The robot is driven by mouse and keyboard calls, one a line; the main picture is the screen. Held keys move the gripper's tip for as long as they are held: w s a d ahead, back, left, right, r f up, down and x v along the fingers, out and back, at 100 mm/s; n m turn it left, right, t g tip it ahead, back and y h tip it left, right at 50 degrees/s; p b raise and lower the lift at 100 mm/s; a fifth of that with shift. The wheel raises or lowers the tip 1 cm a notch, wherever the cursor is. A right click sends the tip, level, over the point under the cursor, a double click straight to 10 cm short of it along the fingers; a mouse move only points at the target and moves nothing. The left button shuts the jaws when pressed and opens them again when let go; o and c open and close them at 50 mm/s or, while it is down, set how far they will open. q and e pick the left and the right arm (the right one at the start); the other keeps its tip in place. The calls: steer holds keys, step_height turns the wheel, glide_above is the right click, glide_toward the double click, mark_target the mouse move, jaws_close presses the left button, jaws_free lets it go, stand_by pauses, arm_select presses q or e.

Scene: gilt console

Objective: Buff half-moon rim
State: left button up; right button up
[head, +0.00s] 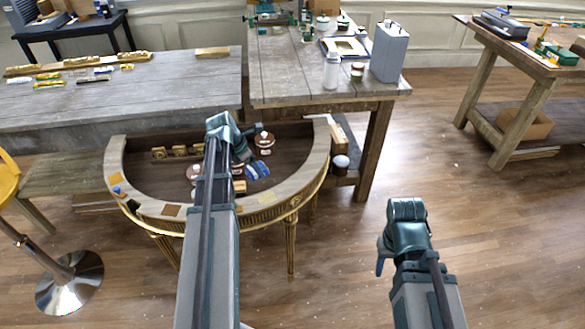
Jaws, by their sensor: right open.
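The half-moon console (272,212) has a pale grey-beige curved rim (318,150) around a dark recessed middle (190,135) and gilt legs. Blue cloth-like pieces (258,169), round tins (264,143) and a row of small gold pieces (178,152) lie in the middle. Small brown and orange squares (171,210) lie on the rim's front left. My left arm reaches over the console; its gripper is mostly hidden behind the arm and its jaws cannot be made out. My right gripper (381,262) is open and hangs low over the floor, right of the console and apart from it.
A grey workbench (200,85) with gilt mouldings stands behind left. A wooden table (285,85) with a white bottle (331,70) and grey can (388,50) stands behind right. A yellow stool (70,280) stands at left.

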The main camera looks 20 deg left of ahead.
arm_select(q)
steer(key=s+d, duration=0.1)
steer(key=d, duration=0.5)
steer(key=shift+n, duration=0.3)
arm_select(e)
steer(key=shift+w+d, duration=0.1)
steer(key=shift+d, duration=0.25)
stand_by(0.7)
